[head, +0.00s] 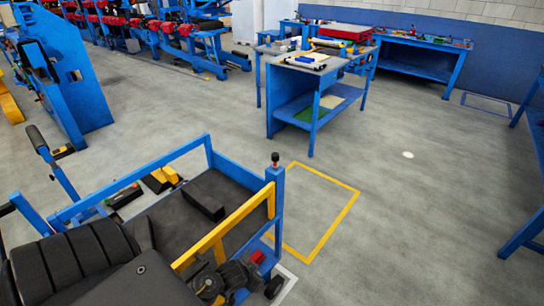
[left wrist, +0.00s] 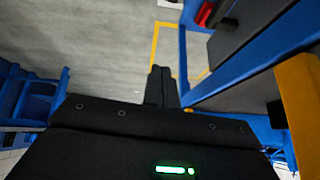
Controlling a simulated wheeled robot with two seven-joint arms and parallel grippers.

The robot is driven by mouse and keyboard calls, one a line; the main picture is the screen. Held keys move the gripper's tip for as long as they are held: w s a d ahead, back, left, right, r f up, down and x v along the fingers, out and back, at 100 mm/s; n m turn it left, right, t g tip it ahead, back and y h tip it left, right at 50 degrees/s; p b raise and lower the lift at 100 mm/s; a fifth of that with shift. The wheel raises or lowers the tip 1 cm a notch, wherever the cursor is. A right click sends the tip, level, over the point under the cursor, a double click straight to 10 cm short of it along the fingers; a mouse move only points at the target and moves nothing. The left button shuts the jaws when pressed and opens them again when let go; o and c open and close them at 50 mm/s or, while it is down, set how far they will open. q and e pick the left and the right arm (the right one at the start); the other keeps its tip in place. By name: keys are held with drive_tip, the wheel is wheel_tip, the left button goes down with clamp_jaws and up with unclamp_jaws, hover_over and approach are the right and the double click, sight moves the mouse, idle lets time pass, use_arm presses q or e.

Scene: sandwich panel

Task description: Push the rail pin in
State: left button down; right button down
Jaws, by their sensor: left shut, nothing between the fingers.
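The rail pin (head: 275,159) is a small black knob on a stem with a reddish band. It stands up from the top of the blue corner post (head: 275,200) of the cart. The yellow rail (head: 225,233) meets this post and slopes down to the left. My left gripper (left wrist: 160,72) is shut and empty in the left wrist view, over the floor beside the cart's blue frame. I cannot make out the pin clearly in the left wrist view, where the yellow rail (left wrist: 298,110) stands at the right. My right gripper is not in view.
The cart has a dark deck (head: 230,185) with a black block on it. A yellow floor outline (head: 335,220) lies beyond the cart, with open grey floor to its right. A blue workbench (head: 292,100) stands farther back. Blue frames stand at the left.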

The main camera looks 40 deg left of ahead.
use_arm(q)
drive_tip(key=w+a+r+t, duration=0.3)
drive_tip(key=w+a+r, duration=0.2)
drive_tip(key=r, duration=0.7)
drive_tip(key=w+a+r+t, duration=0.2)
drive_tip(key=w+a+r, duration=0.2)
drive_tip(key=r, duration=0.8)
drive_tip(key=w+a+r+t, duration=0.3)
drive_tip(key=w+a+r, duration=0.2)
drive_tip(key=r, duration=0.8)
drive_tip(key=w, duration=0.3)
drive_tip(key=shift+a+t+b, duration=0.3)
drive_tip(key=shift+a+b, duration=0.05)
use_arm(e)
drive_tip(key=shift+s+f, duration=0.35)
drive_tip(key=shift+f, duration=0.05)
use_arm(q)
drive_tip(key=shift+w+r, duration=0.1)
drive_tip(key=shift+w, duration=0.05)
drive_tip(key=p, duration=0.1)
hover_over(275, 158)
drive_tip(key=s, duration=0.1)
wheel_tip(275, 158, down, 2)
drive_tip(key=shift+s+a+f, duration=0.1)
drive_tip(key=shift+a+f, duration=0.05)
drive_tip(key=shift+f, duration=1)
drive_tip(key=shift+a+f, duration=0.1)
drive_tip(key=shift+f, duration=1.05)
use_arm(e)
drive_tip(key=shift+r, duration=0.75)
